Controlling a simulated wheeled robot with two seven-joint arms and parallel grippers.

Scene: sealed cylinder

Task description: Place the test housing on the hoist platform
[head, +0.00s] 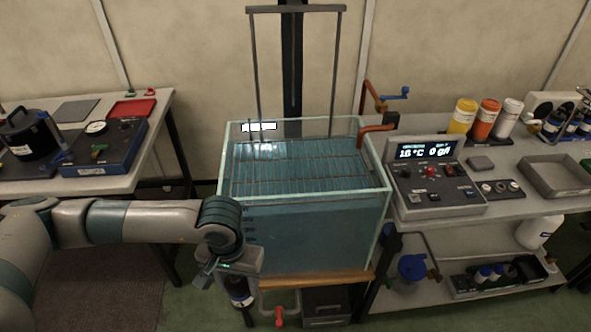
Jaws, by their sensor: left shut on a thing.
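The hoist platform (295,168) is a wire grid hanging from a tall grey frame, level inside the glass water tank (228,190) near its top. My left gripper (230,270) is low in front of the tank's left front corner, outside the glass. It is shut on a slim dark cylinder with a pale label band (241,297), which I take to be the test housing. The cylinder hangs roughly upright below the jaws, its top hidden by the gripper. The grid looks bare. My right gripper is out of view.
A control box with display (430,180) stands right of the tank, and an orange crank (376,130) sits at its back right rim. A left bench holds a black pot (30,138) and a blue gauge panel (105,150). A red-handled valve (279,316) is below the tank.

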